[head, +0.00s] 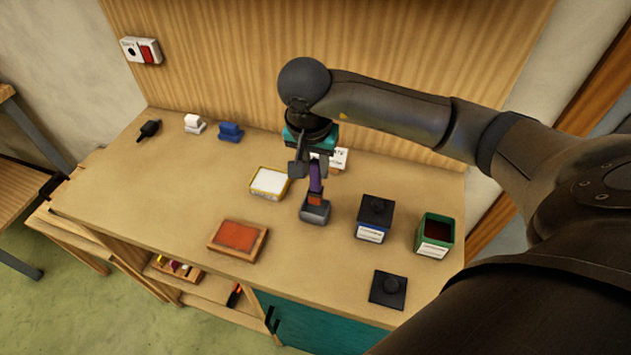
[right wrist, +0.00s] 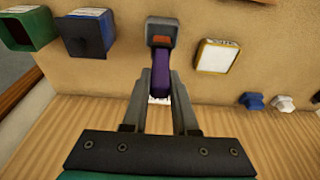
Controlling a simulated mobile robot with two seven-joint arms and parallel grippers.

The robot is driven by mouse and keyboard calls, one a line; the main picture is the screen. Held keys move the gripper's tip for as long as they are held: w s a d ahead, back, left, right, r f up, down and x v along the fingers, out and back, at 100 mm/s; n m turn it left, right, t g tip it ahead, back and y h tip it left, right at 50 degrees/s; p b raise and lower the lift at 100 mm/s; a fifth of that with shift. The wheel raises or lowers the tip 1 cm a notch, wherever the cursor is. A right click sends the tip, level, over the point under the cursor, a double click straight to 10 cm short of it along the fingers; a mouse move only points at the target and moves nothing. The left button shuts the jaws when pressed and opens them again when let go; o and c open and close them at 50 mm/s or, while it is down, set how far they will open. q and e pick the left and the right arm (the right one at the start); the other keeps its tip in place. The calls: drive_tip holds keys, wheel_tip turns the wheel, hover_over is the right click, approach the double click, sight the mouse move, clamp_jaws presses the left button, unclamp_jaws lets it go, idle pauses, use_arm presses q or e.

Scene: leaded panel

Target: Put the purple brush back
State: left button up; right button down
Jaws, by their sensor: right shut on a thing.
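The purple brush (head: 316,180) has a purple handle, an orange-red band and a dark grey head. My right gripper (head: 309,168) is shut on its handle and holds it head down over the middle of the workbench. In the right wrist view the brush (right wrist: 160,75) sits between the two fingers of the gripper (right wrist: 160,85). I cannot tell whether the brush head touches the bench top. My left gripper is not in view. A small white card (head: 338,158) stands behind the gripper, partly hidden.
On the workbench (head: 170,205) are a white-topped yellow box (head: 269,182), an orange-red pad tray (head: 238,240), a blue box with a black lid (head: 375,217), an open green box (head: 435,235) and a loose black lid (head: 388,290). White (head: 194,123) and blue (head: 230,131) blocks stand at the back.

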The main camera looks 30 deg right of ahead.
sight(315, 184)
drive_tip(key=shift+s+a+x, duration=0.1)
drive_tip(key=shift+a+x, duration=0.05)
drive_tip(key=shift+x, duration=0.7)
drive_tip(key=shift+s+a+x, duration=0.15)
drive_tip(key=shift+x, duration=0.7)
drive_tip(key=shift+s+a+x, duration=0.1)
drive_tip(key=shift+a+x, duration=0.05)
drive_tip(key=shift+x, duration=0.7)
drive_tip(key=shift+f, duration=0.15)
drive_tip(key=shift+f, duration=0.15)
drive_tip(key=c, duration=0.7)
unclamp_jaws()
drive_tip(key=v, duration=1.2)
